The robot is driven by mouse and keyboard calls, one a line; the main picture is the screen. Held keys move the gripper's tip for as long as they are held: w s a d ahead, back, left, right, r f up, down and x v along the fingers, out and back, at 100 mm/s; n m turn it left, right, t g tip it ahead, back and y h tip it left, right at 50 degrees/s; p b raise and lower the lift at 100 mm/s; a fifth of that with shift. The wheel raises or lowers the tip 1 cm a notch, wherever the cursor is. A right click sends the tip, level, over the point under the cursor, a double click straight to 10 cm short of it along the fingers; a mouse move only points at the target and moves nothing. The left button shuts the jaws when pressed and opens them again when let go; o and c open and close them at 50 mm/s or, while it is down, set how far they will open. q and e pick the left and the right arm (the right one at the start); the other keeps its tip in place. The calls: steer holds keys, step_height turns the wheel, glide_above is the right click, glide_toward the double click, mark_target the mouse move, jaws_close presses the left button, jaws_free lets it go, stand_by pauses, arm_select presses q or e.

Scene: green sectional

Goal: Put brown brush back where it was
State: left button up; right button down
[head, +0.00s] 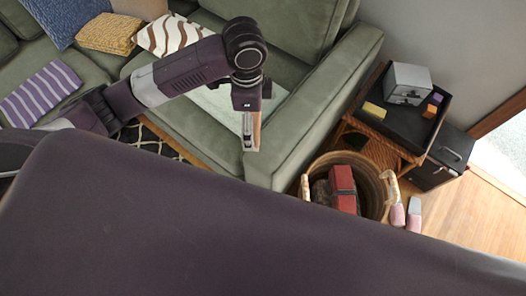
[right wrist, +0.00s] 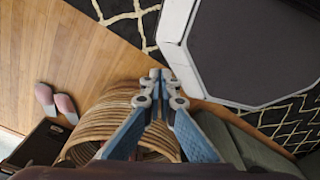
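My left gripper (head: 250,138) points down in front of the green sofa's right arm. A narrow brown thing, which looks like the brown brush (head: 257,131), shows edge-on at its fingers and hangs in the air with them. The fingers look shut on it; most of it is hidden by the gripper. My right gripper (right wrist: 160,76) shows in the right wrist view with its fingertips together and nothing seen between them. It is not visible in the head view.
A wicker basket (head: 378,186) holding a red-brown box (head: 342,185) stands by the sofa arm (head: 318,105). A side table (head: 416,128) carries a grey box (head: 407,83), a yellow block (head: 374,110) and small blocks. A black cabinet (head: 440,160) and pink slippers (head: 414,214) are nearby.

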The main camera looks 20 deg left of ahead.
arm_select(q)
steer(key=w+m, duration=0.1)
steer(key=w+d+m, duration=0.1)
steer(key=m, duration=0.1)
steer(key=shift+m, duration=0.3)
steer(key=f+m, duration=0.1)
steer(key=f, duration=0.5)
steer(key=w+f+m, duration=0.1)
steer(key=f, duration=0.6)
steer(key=d+f+m, duration=0.1)
steer(key=f, duration=0.5)
steer(key=shift+w+f, duration=0.3)
steer(key=o, duration=0.7)
steer(key=shift+f, duration=0.2)
steer(key=shift+c, duration=0.2)
steer(key=shift+o, duration=0.7)
